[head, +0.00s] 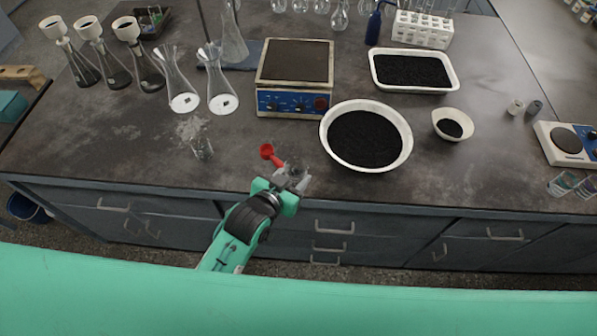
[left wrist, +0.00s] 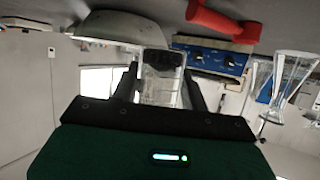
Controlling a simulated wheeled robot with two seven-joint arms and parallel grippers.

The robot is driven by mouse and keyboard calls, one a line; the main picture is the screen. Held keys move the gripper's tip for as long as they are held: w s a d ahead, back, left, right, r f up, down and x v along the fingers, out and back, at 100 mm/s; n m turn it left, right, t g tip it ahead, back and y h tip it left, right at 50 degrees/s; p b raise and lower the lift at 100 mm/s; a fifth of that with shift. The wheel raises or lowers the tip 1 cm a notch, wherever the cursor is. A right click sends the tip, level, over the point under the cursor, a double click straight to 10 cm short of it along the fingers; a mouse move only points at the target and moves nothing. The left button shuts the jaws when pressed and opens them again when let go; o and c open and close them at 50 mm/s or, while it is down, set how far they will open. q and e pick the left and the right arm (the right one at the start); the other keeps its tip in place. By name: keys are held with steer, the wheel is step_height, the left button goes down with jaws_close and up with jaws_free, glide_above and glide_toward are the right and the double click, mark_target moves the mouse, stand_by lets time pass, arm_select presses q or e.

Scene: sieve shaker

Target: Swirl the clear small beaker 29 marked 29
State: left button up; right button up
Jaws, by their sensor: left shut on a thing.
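My left gripper (head: 293,178) is at the front edge of the bench and is shut on a clear small beaker (left wrist: 160,80). The left wrist view shows the beaker between the two dark fingers of the gripper (left wrist: 160,88). In the head view it is small and partly hidden by the fingers, and I cannot read a number on it. My right gripper does not show.
A red scoop-like thing (head: 268,152) lies just beyond my left gripper. A round white bowl of black grains (head: 329,140) stands close on the right. A blue hotplate (head: 290,102) is behind, with flasks (head: 221,104) to its left. The bench front at left is clear.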

mark_target(290, 175)
arm_select(q)
steer(key=r, duration=0.1)
steer(key=s+r+p, duration=0.1)
steer(key=s+a+r+p, duration=0.1)
steer(key=shift+r, duration=0.2)
step_height(290, 175, up, 3)
steer(key=p, duration=0.3)
steer(key=shift+f, duration=0.15)
steer(key=shift+w, duration=0.15)
